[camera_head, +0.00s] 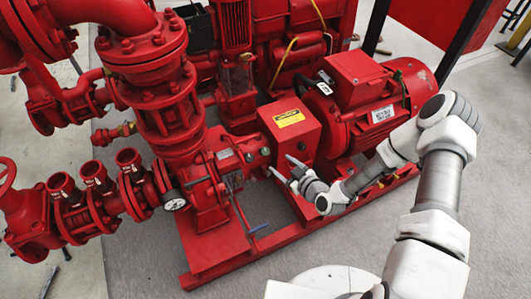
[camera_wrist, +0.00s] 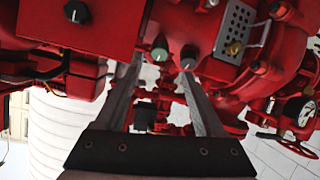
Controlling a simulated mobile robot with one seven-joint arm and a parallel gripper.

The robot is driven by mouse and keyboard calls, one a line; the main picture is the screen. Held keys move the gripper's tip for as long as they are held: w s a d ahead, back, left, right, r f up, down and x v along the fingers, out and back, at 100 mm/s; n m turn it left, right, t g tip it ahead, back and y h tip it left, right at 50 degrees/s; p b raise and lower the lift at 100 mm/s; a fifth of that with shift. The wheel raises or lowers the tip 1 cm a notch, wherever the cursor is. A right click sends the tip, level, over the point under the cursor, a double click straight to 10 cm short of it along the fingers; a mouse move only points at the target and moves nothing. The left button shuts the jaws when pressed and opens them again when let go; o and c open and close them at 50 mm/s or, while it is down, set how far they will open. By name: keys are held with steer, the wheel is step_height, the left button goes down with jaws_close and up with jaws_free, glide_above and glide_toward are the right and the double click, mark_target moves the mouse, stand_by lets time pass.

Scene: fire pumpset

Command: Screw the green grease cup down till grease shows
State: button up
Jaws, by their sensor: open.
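The green grease cup (camera_wrist: 160,48) shows in the wrist view as a small dull-green knob on the red pump body. It lies just beyond and between the tips of my gripper (camera_wrist: 160,68). The two fingers are spread apart and nothing is between them. I cannot tell whether either finger touches the cup. In the head view my gripper (camera_head: 283,167) reaches in from the right to the pump bearing housing (camera_head: 243,157).
A black knob (camera_wrist: 77,11) is on the red box at upper left. The red coupling guard (camera_head: 290,128) and motor (camera_head: 380,100) stand near my arm. A pressure gauge (camera_head: 174,200) is left of the pump.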

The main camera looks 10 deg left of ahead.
mark_target(266, 152)
steer(key=b+x, duration=0.3)
steer(key=x, duration=0.9)
steer(key=shift+s, duration=0.1)
steer(key=shift+c, duration=0.2)
jaws_close()
